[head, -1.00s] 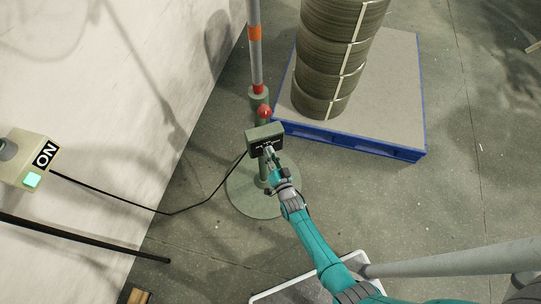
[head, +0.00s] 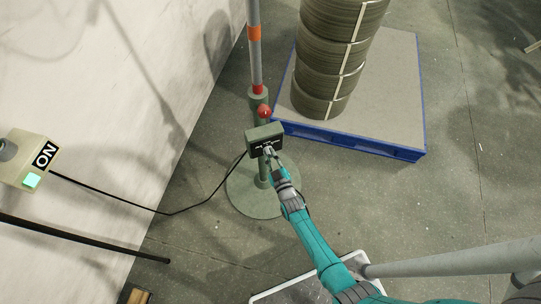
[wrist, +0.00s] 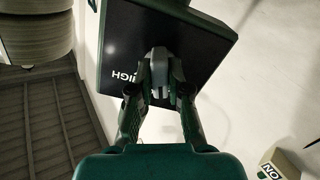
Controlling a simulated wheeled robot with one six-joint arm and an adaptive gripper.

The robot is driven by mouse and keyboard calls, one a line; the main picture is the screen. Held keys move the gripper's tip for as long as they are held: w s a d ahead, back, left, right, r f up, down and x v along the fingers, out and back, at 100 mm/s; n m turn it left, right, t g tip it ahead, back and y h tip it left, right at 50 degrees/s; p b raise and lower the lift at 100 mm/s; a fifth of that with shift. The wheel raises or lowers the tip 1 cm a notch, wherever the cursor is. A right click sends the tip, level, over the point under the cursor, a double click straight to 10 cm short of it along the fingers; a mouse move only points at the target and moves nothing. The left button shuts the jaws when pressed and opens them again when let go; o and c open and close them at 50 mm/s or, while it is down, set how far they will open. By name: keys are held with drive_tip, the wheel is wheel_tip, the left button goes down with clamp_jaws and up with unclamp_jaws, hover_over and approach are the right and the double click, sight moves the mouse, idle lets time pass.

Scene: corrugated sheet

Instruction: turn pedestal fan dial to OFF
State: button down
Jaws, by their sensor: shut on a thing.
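The pedestal fan's control box (head: 264,137) is green with a dark front panel, on a post above a round green base (head: 246,203). In the wrist view the dark panel (wrist: 195,30) fills the upper middle, with upside-down lettering that partly reads HIGH. My gripper (head: 268,149) is at the box front. In the wrist view my gripper (wrist: 160,85) is shut on the grey dial (wrist: 157,58), whose sides are partly covered by the fingers. The dial's pointer and an OFF mark cannot be made out.
A beige box (head: 22,160) with an ON label and a lit green square is at the left by the pale wall. A black cable (head: 110,200) runs from it to the fan. Coiled stacks (head: 328,80) stand on a blue-edged pallet (head: 395,120) behind right. Floor at right is clear.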

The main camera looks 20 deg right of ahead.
drive_tip(key=shift+n, duration=2.3)
drive_tip(key=c, duration=1.1)
unclamp_jaws()
drive_tip(key=shift+s, duration=0.1)
drive_tip(key=s, duration=1.1)
drive_tip(key=shift+s+a, duration=0.1)
drive_tip(key=shift+s, duration=0.3)
